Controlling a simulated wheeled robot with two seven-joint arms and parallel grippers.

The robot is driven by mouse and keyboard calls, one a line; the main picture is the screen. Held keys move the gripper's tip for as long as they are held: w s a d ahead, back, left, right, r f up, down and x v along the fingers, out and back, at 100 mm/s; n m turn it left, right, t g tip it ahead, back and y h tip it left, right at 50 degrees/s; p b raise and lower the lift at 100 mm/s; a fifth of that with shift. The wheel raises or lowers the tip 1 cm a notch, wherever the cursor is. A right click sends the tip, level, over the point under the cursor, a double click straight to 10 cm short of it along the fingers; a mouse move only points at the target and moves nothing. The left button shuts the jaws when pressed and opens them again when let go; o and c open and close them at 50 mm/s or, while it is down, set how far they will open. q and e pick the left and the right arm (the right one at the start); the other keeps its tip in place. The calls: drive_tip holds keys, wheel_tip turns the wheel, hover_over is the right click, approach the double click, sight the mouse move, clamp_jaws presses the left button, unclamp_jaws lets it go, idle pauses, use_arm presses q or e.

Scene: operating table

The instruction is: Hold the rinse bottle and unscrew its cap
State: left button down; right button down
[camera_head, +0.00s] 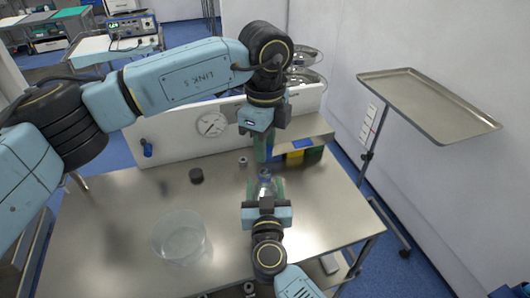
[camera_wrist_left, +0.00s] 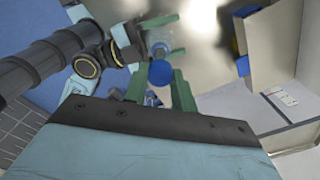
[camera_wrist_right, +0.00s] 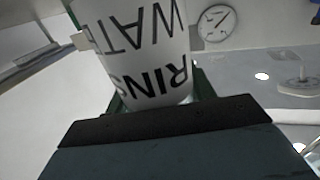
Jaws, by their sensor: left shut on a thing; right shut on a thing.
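The rinse bottle (camera_head: 265,188) stands clear and upright over the table. My right gripper (camera_head: 265,197) is shut around its body from the front. In the right wrist view the bottle's white label (camera_wrist_right: 145,60) fills the space between the green fingers, its lettering upside down. My left gripper (camera_head: 264,152) points down from above, directly over the bottle. Its green fingers are shut on the blue cap (camera_wrist_left: 160,73), seen in the left wrist view with the bottle beyond it. I cannot tell whether cap and bottle neck still touch.
A clear round bowl (camera_head: 181,238) stands at the table's front left. A dark round object (camera_head: 196,175) and a small metal piece (camera_head: 243,161) lie behind it. Blue and yellow boxes (camera_head: 300,157) stand at the back right. A gauge (camera_head: 212,124) is on the back panel.

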drive_tip(key=shift+c, duration=2.3)
unclamp_jaws()
